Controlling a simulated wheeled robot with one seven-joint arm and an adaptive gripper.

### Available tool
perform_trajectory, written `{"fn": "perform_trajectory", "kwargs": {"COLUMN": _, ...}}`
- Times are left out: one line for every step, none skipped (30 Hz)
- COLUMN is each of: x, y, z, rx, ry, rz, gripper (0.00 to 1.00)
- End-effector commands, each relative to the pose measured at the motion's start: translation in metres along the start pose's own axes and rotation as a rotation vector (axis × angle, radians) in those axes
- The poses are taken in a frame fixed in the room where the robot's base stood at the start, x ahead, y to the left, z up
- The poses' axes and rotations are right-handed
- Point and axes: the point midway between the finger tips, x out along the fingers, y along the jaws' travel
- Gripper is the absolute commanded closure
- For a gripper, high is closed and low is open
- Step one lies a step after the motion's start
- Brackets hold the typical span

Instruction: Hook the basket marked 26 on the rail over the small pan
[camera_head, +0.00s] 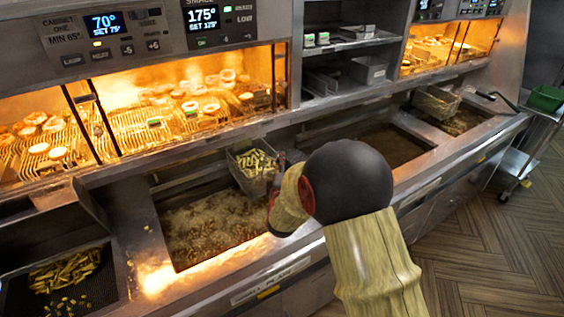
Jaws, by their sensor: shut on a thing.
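A wire basket (248,177) filled with fries hangs over the left part of the range. It is above a pan of bubbling oil (215,222). My gripper (279,172) is at the basket's right side, shut on the basket, with its fingers mostly hidden behind my own arm. A front label (287,281) below this pan seems to read "SMALL", but it is partly blurred. I cannot read any number on the basket. The rail behind the pan (195,168) is partly hidden by the basket, and I cannot tell whether the two touch.
Another basket (437,104) with a long handle sits over the far right pan. A middle pan (375,147) holds dark oil. A tray of fries (62,285) is at lower left. Lit food cabinets (170,105) stand behind. A trolley with a green bin (546,98) stands at right.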

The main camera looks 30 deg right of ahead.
Motion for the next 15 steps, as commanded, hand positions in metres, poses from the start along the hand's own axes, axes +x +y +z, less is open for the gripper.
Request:
{"fn": "perform_trajectory", "kwargs": {"x": 0.0005, "y": 0.0005, "z": -0.0001, "rx": 0.002, "ry": 0.000, "rz": 0.004, "gripper": 1.00}}
{"fn": "perform_trajectory", "kwargs": {"x": 0.0006, "y": 0.0000, "z": -0.0001, "rx": 0.002, "ry": 0.000, "rz": 0.004, "gripper": 1.00}}
{"fn": "perform_trajectory", "kwargs": {"x": 0.0006, "y": -0.0007, "z": -0.0002, "rx": 0.001, "ry": 0.000, "rz": 0.004, "gripper": 1.00}}
{"fn": "perform_trajectory", "kwargs": {"x": 0.0005, "y": -0.0012, "z": -0.0001, "rx": 0.001, "ry": 0.000, "rz": 0.004, "gripper": 1.00}}
{"fn": "perform_trajectory", "kwargs": {"x": 0.0005, "y": -0.0016, "z": -0.0002, "rx": 0.001, "ry": 0.000, "rz": 0.004, "gripper": 1.00}}
{"fn": "perform_trajectory", "kwargs": {"x": 0.0005, "y": -0.0020, "z": -0.0001, "rx": 0.001, "ry": 0.000, "rz": 0.004, "gripper": 1.00}}
{"fn": "perform_trajectory", "kwargs": {"x": 0.0005, "y": -0.0022, "z": -0.0001, "rx": 0.001, "ry": 0.000, "rz": 0.003, "gripper": 1.00}}
{"fn": "perform_trajectory", "kwargs": {"x": 0.0005, "y": -0.0023, "z": -0.0001, "rx": 0.001, "ry": 0.000, "rz": 0.003, "gripper": 1.00}}
{"fn": "perform_trajectory", "kwargs": {"x": 0.0004, "y": -0.0023, "z": -0.0001, "rx": 0.001, "ry": 0.000, "rz": 0.003, "gripper": 1.00}}
{"fn": "perform_trajectory", "kwargs": {"x": 0.0004, "y": -0.0024, "z": -0.0001, "rx": 0.001, "ry": 0.000, "rz": 0.003, "gripper": 1.00}}
{"fn": "perform_trajectory", "kwargs": {"x": 0.0004, "y": -0.0024, "z": -0.0001, "rx": 0.001, "ry": 0.000, "rz": 0.002, "gripper": 1.00}}
{"fn": "perform_trajectory", "kwargs": {"x": 0.0004, "y": -0.0025, "z": -0.0001, "rx": 0.001, "ry": 0.000, "rz": 0.002, "gripper": 1.00}}
{"fn": "perform_trajectory", "kwargs": {"x": 0.0003, "y": -0.0025, "z": -0.0001, "rx": 0.001, "ry": 0.000, "rz": 0.002, "gripper": 1.00}}
{"fn": "perform_trajectory", "kwargs": {"x": 0.0003, "y": -0.0026, "z": -0.0001, "rx": 0.000, "ry": 0.000, "rz": 0.002, "gripper": 0.82}}
{"fn": "perform_trajectory", "kwargs": {"x": 0.0003, "y": -0.0027, "z": -0.0001, "rx": 0.000, "ry": 0.000, "rz": 0.002, "gripper": 0.80}}
